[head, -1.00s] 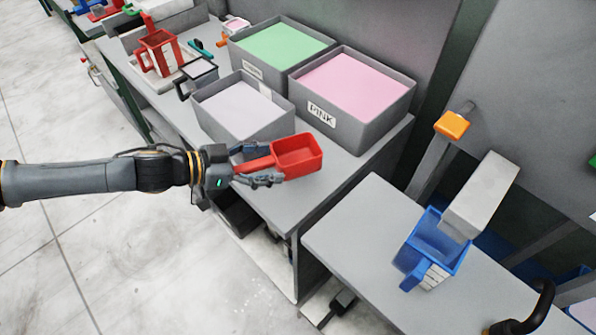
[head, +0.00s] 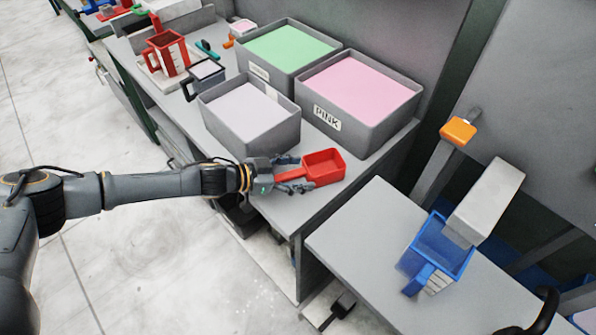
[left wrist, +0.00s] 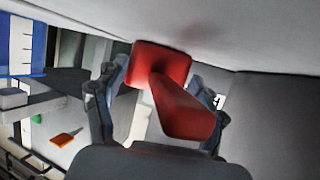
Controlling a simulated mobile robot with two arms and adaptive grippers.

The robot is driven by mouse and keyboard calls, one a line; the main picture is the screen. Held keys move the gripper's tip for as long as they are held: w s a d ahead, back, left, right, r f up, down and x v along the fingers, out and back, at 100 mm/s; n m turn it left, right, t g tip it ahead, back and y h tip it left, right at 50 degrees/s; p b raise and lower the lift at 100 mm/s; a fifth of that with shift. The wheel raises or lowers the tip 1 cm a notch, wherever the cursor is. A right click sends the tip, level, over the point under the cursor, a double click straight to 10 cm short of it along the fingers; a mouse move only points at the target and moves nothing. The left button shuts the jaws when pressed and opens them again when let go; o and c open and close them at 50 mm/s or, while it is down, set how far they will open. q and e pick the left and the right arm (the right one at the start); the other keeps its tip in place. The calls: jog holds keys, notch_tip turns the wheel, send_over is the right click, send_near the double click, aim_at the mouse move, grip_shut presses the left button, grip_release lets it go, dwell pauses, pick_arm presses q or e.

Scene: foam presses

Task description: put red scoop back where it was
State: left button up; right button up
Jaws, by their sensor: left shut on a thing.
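The red scoop (head: 324,167) is at the front edge of the grey bench (head: 300,212), in front of the bins, with its square cup open upward and pointing right. My left gripper (head: 298,178) comes in from the left and is shut on the scoop's handle. In the left wrist view, the red scoop (left wrist: 160,62) lies between the two fingers (left wrist: 160,105). I cannot tell whether the scoop touches the bench top.
Grey bins of white (head: 246,116), green (head: 290,47) and pink (head: 362,87) material stand behind the scoop. A red jug (head: 167,53) and a white-filled jug (head: 203,75) stand to the left. A blue jug (head: 440,246) is on the lower right table. Bench front right is clear.

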pick_arm(q)
jog(key=o, duration=1.5)
jog(key=shift+f, duration=0.1)
jog(key=shift+r, duration=0.2)
jog(key=v, duration=1.2)
